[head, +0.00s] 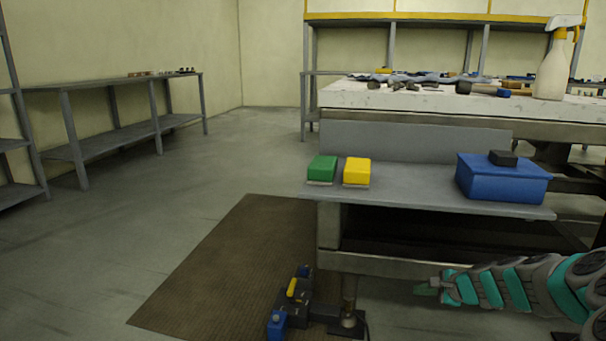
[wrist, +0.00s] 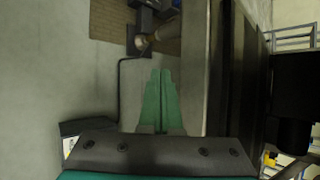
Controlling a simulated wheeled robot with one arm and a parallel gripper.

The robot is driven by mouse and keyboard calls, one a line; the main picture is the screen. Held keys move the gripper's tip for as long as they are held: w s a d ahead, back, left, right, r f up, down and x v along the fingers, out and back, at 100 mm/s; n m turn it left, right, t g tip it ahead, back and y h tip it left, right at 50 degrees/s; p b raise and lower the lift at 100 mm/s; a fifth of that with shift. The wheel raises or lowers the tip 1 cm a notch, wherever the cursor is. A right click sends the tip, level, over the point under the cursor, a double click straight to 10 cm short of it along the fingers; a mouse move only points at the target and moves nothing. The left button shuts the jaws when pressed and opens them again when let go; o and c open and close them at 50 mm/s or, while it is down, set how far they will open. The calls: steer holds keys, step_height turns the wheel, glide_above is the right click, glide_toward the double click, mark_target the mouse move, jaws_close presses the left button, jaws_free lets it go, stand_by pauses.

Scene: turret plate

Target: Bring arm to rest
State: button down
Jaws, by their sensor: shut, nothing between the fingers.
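My arm reaches in from the right edge of the head view, low and in front of the workbench. My gripper (head: 424,288) is at its left end, below the level of the bench shelf (head: 400,192) and apart from it. In the wrist view my gripper's green fingers (wrist: 161,75) lie together, with nothing between them. The fingers point toward the bench leg and floor area.
The shelf carries a green block (head: 322,168), a yellow block (head: 356,172) and a blue box (head: 502,181) with a black block (head: 503,158) on its lid. The left floor is clear.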

steer(key=s+a+r+n+g+y, duration=0.1)
steer(key=s+a+r+n, duration=0.15)
steer(key=a, duration=0.25)
steer(key=s+a+r+n+g+p, duration=0.1)
steer(key=s+a+r+n, duration=0.15)
steer(key=a, duration=0.25)
steer(key=s+a+r+n+g+y, duration=0.1)
steer(key=s+a+r+n, duration=0.15)
steer(key=a, duration=0.25)
steer(key=s+a+r+n+g+p, duration=0.1)
steer(key=s+a+r+n+g, duration=0.3)
steer(key=s+a, duration=0.5)
steer(key=s+d+n+g+h+p, duration=0.1)
steer(key=s+d+n+h, duration=0.2)
steer(key=s, duration=1.1)
steer(key=s+d+r+n+g+h+p, duration=0.1)
steer(key=s+d+n+g+h+p, duration=0.1)
steer(key=s, duration=1.3)
steer(key=n+h, duration=0.1)
steer(key=n, duration=0.1)
steer(key=shift+s+d+r+n+g, duration=0.2)
steer(key=shift+d+n+g, duration=0.1)
steer(key=shift+d+n, duration=0.1)
